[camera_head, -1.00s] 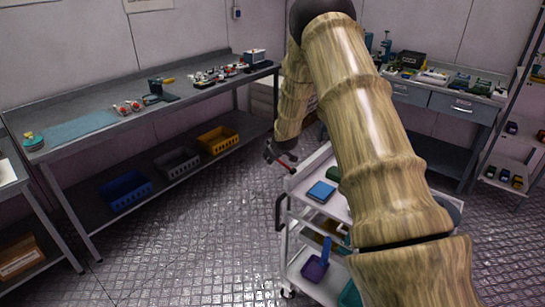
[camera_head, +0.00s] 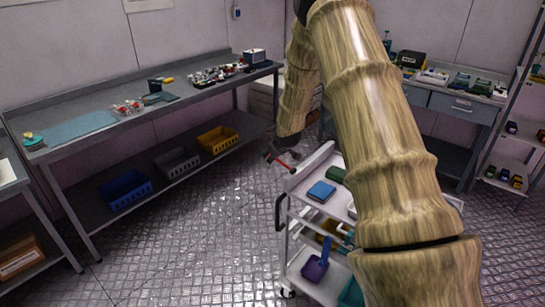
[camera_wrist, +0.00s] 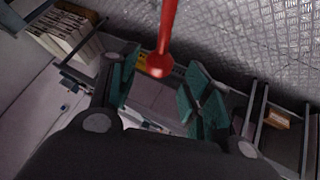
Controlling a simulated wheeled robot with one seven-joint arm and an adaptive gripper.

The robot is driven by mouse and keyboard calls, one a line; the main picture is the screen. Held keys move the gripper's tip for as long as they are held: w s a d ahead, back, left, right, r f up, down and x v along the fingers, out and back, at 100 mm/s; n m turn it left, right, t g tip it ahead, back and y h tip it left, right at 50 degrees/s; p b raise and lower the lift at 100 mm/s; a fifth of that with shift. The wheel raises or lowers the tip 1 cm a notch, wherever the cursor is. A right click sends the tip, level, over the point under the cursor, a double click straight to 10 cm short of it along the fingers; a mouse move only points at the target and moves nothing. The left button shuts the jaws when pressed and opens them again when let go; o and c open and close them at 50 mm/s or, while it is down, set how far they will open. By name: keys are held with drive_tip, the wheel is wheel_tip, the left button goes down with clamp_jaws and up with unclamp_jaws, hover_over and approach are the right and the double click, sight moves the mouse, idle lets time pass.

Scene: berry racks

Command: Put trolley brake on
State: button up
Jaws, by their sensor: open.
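The white trolley (camera_head: 305,235) stands right of centre in the head view, partly hidden by my arm. A red lever (camera_head: 282,164) shows by the trolley's upper far-left corner. In the wrist view the red lever (camera_wrist: 163,40) comes down from the top edge and ends in a round knob between my green finger pads. My gripper (camera_wrist: 160,82) is open, with a pad on each side of the knob and gaps visible. In the head view my gripper (camera_head: 277,152) is small and dark beside the lever. I cannot tell whether it touches the lever.
The trolley carries a blue box (camera_head: 321,191) on top and a purple dustpan (camera_head: 315,267) below. A long workbench (camera_head: 95,135) runs along the left wall, with bins on its lower shelf. The patterned floor (camera_head: 195,235) left of the trolley is clear.

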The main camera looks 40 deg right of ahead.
drive_tip(key=v, duration=0.7)
drive_tip(key=shift+s, duration=0.15)
drive_tip(key=shift+a, duration=0.1)
idle(0.3)
